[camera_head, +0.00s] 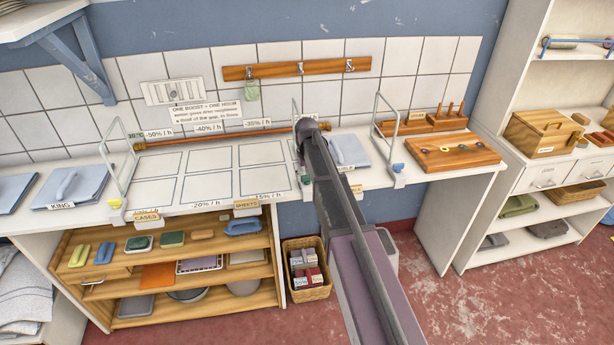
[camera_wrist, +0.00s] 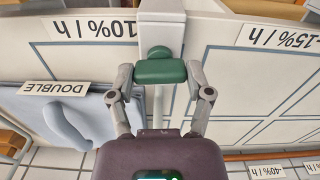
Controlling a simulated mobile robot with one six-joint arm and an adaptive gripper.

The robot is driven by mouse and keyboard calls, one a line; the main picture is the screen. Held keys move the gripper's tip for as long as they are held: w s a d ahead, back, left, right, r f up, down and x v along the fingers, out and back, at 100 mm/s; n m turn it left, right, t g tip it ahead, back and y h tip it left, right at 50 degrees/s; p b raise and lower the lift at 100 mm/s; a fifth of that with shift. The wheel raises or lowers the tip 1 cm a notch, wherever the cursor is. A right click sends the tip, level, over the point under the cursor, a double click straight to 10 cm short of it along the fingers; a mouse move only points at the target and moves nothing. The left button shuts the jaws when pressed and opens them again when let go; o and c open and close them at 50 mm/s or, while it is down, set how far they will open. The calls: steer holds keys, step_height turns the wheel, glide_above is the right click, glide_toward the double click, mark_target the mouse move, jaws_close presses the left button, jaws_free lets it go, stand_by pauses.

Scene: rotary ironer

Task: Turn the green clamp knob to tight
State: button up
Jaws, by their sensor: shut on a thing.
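The green clamp knob (camera_wrist: 160,71) is a short bar with a rounded piece behind it, on a pale post in the wrist view. My gripper (camera_wrist: 160,75) is shut on it, with one grey finger at each end of the bar. The bar lies about level across that picture. In the head view, a small part of the green knob (camera_head: 306,181) shows at the counter's front edge, just left of my arm. My arm hides the fingers there. No tight mark is visible.
A blue folded cloth (camera_wrist: 80,122) lies beside the post, by the DOUBLE label (camera_wrist: 53,88). Wire hoops (camera_head: 118,160) rise from the counter (camera_head: 425,178). A yellow knob (camera_head: 115,203) sits at the left hoop.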

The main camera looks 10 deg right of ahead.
steer(key=shift+s+m, duration=0.1)
steer(key=shift+m, duration=0.4)
steer(key=o, duration=1.1)
steer(key=shift+o, duration=0.2)
steer(key=shift+n, duration=0.4)
